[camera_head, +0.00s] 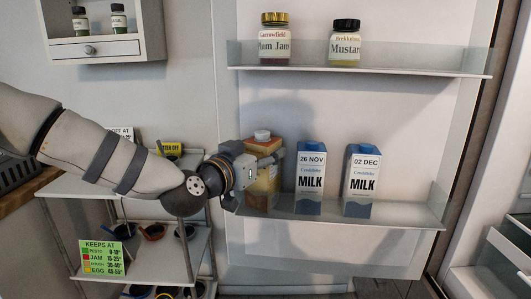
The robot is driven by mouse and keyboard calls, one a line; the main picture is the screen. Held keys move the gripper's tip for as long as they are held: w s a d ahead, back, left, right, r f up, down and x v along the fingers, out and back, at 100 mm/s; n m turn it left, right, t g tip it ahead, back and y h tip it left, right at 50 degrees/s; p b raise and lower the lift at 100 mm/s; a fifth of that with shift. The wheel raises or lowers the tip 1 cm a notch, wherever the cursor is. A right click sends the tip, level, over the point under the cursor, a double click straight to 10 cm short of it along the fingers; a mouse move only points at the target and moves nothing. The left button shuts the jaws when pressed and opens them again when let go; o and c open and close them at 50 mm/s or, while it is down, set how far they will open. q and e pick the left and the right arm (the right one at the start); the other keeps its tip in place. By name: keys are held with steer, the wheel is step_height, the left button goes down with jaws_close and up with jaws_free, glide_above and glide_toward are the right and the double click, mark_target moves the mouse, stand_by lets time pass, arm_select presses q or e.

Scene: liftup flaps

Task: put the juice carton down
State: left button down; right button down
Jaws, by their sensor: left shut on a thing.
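The juice carton (262,180) is a yellow-orange carton with a white cap. It is upright at the left end of the lower door shelf (385,217), left of two milk cartons. My left gripper (262,172) is shut on the juice carton, reaching in from the left and hiding part of it. Whether the carton's base touches the shelf is hard to tell. My right gripper does not show.
Blue-topped milk cartons dated 26 NOV (311,180) and 02 DEC (361,182) stand right of the juice. Plum jam (274,40) and mustard (344,44) stand on the upper shelf. A trolley (200,243) with a temperature sign (103,258) is at left.

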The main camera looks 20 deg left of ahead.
mark_target(254, 152)
arm_select(q)
steer(key=shift+w+f, duration=0.15)
steer(key=c, duration=0.7)
jaws_free()
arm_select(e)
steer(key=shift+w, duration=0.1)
